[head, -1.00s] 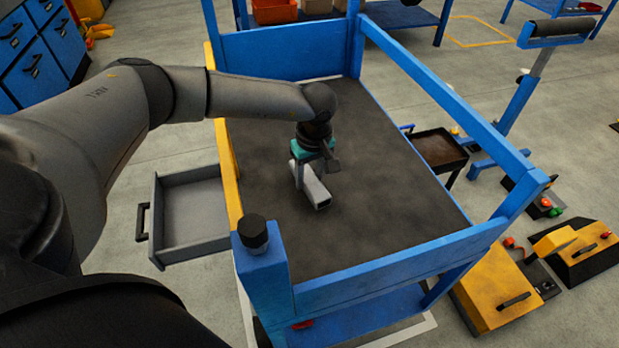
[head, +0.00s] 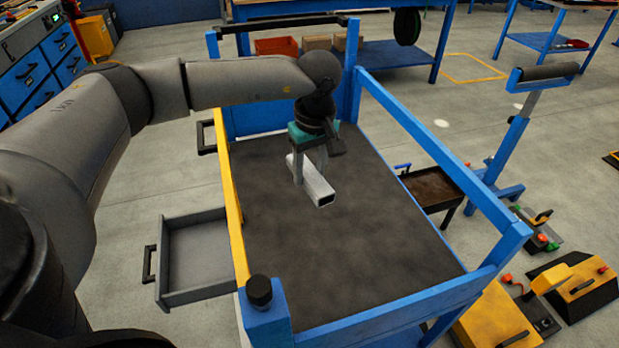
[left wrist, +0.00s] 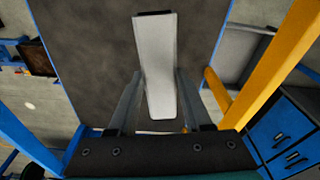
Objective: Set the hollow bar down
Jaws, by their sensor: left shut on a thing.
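The hollow bar (head: 316,186) is a light grey, square-section tube with one open end facing the near right in the head view. My left gripper (head: 310,178) points down over the blue-framed cart and is shut on the bar. In the left wrist view the bar (left wrist: 157,65) lies between the two fingers of the left gripper (left wrist: 157,95). The dark cart top (head: 350,255) is beneath it. I cannot tell whether the bar touches the top. My right gripper is not in view.
Blue rails (head: 430,150) and posts border the cart top, with a yellow rail (head: 236,220) on its left. An open grey drawer (head: 195,258) juts out at the left. A brown tray (head: 432,188) stands at the right. Most of the cart top is clear.

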